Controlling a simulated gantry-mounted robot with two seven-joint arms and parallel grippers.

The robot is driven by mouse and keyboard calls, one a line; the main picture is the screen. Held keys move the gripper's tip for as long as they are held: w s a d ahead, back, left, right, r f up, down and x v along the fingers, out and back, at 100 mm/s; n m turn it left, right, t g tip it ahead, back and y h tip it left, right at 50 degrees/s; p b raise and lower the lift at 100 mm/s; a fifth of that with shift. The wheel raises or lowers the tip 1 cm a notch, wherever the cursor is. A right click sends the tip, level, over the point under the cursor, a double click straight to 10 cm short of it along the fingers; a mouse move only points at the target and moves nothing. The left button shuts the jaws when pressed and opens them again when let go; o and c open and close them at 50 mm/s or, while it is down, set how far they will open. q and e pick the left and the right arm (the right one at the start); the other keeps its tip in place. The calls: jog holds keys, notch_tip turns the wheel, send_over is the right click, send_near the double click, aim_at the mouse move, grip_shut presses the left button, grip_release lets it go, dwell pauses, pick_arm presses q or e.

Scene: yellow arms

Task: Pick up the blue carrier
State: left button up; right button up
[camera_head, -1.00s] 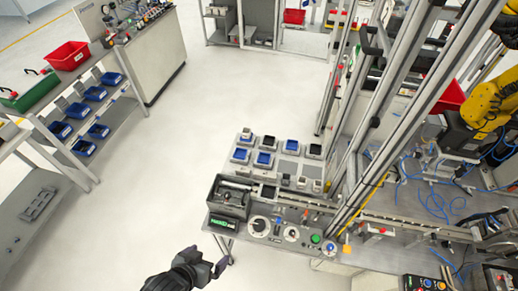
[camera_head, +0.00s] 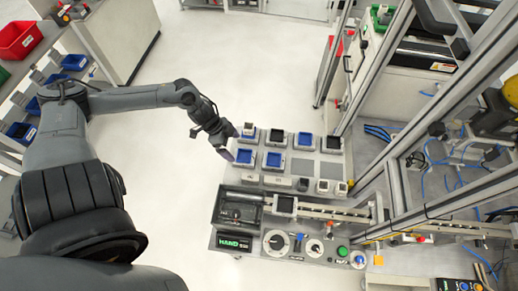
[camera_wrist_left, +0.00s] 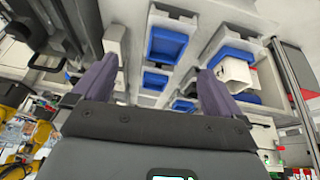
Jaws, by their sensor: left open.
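Several blue carriers sit in grey holders at the left of the workstation's table. My left gripper is open and empty, at the table's left edge. In the left wrist view the gripper (camera_wrist_left: 158,69) has its fingers spread apart, with blue carriers showing between and beyond them; one blue carrier (camera_wrist_left: 168,43) is near the top. I cannot tell contact. My right gripper is not in view.
A control panel with knobs (camera_head: 276,242) and a dark box (camera_head: 237,208) stand in front. Metal frame posts (camera_head: 400,85) rise on the right. A shelf with blue bins (camera_head: 75,62) is left; the floor between is clear.

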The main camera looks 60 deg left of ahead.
aim_at(245, 157)
pick_arm(q)
jog(key=shift+w+a+f+y+b, duration=0.3)
jog(key=shift+w+b, duration=0.15)
jog(key=shift+b, duration=0.1)
jog(key=shift+w+d+f, duration=0.1)
jog(key=shift+f, duration=0.15)
jog(key=shift+b+x, duration=0.7)
jog(key=shift+x, duration=1.25)
jog(key=x, duration=0.4)
jog(key=shift+d, duration=0.3)
jog(key=shift+w+d+f, duration=0.1)
jog(key=shift+w+f, duration=0.05)
jog(key=shift+f, duration=0.4)
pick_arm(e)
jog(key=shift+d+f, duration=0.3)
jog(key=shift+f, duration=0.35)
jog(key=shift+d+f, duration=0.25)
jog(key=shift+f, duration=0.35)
